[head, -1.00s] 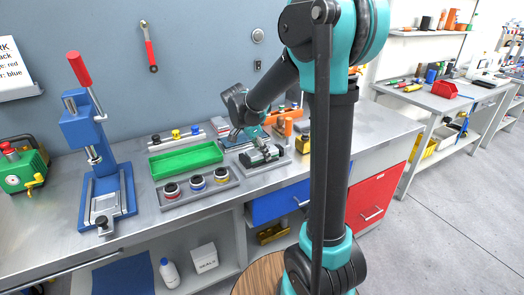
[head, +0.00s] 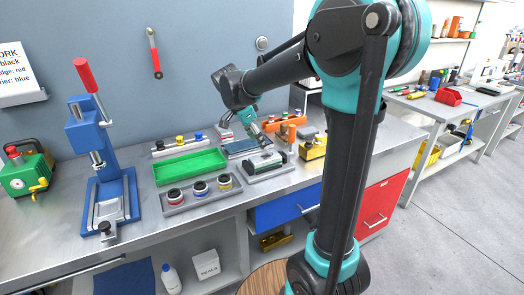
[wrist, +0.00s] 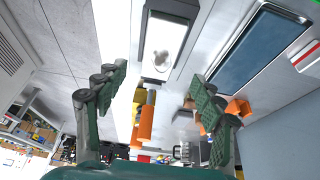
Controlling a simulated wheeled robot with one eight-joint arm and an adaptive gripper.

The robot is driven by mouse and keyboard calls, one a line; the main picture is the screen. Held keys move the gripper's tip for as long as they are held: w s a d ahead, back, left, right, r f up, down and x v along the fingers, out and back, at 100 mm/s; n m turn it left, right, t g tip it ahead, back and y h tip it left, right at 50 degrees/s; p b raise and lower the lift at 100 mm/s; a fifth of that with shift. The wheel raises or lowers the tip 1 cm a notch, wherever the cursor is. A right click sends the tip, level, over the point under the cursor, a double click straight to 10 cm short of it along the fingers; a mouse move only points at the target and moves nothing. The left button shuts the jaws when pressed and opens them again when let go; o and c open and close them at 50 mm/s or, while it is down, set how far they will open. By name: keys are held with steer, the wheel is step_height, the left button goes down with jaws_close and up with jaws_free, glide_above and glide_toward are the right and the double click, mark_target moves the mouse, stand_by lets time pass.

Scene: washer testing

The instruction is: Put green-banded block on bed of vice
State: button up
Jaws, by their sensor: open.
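My gripper (head: 262,137) is over the rear right of the bench, pointing down; its two green fingers are spread and empty in the wrist view (wrist: 157,92). Below it is a grey fixture with dark sides and a pale top (head: 265,161), which could be the vice; its pale bed shows ahead of the fingers in the wrist view (wrist: 163,45). Small pale blocks with red edges (head: 224,135) are beside the blue plate (head: 238,149). I cannot pick out a green band on any block.
A green tray (head: 190,166) and a grey holder with several round, coloured-ring pieces (head: 201,193) lie left of the fixture. Orange pieces (head: 290,128) and a yellow device (head: 313,146) stand to its right.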

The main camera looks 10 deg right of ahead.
steer(key=shift+v, duration=1.6)
